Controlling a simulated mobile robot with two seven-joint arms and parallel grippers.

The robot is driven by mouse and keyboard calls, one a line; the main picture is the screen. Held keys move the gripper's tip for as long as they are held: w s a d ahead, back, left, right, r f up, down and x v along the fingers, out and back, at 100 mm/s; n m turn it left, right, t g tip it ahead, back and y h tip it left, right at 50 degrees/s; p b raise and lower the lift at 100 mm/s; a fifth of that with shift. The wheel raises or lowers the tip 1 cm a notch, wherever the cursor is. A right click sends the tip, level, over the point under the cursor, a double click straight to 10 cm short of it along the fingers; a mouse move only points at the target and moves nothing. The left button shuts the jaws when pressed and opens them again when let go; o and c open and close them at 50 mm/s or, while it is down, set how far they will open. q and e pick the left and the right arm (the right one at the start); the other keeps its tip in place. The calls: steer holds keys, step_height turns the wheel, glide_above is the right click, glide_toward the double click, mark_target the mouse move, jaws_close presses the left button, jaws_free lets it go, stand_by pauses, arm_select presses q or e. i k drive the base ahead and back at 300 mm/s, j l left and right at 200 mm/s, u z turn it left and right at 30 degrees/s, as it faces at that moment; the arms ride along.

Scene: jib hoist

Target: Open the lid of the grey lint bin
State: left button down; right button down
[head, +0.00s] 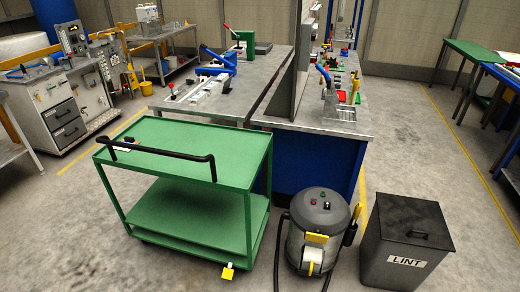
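The grey lint bin (403,254) stands on the floor at the lower right, with a white "LINT" label (406,261) on its front. Its dark lid (397,213) lies flat on top and looks closed. A black handle (430,239) sits near the lid's front edge. Neither of my grippers shows in the head view.
A grey vacuum (318,222) with a black hose stands just left of the bin. A green two-shelf trolley (190,150) is further left. A workbench (345,122) with a blue base stands behind. Bare floor (430,150) lies behind and right of the bin.

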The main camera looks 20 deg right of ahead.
mark_target(408, 221)
steer(key=l+u, duration=0.2)
steer(key=l, duration=1.5)
steer(key=l+u, duration=0.15)
steer(key=l, duration=0.4)
steer(key=k+l+u, duration=0.15)
steer(key=l, duration=0.35)
steer(key=k+l+u, duration=0.15)
steer(key=l, duration=0.35)
steer(key=k+l+u, duration=0.2)
steer(key=l, duration=0.3)
steer(key=k+l+u, duration=0.15)
steer(key=k+l, duration=0.25)
steer(key=k+l+u, duration=0.2)
steer(key=l, duration=0.3)
steer(key=k+l+u, duration=0.2)
steer(key=l, duration=0.25)
steer(key=k+l+u, duration=0.2)
steer(key=k+l, duration=0.2)
steer(key=k+l+u, duration=0.1)
steer(key=l, duration=0.25)
steer(key=k+l+u, duration=0.1)
steer(key=l, duration=0.25)
steer(key=k+l+u, duration=0.1)
steer(key=l, duration=0.25)
steer(key=k+l, duration=0.1)
steer(key=l, duration=0.2)
steer(key=k+l, duration=0.1)
steer(key=l, duration=0.5)
steer(key=k+u, duration=0.05)
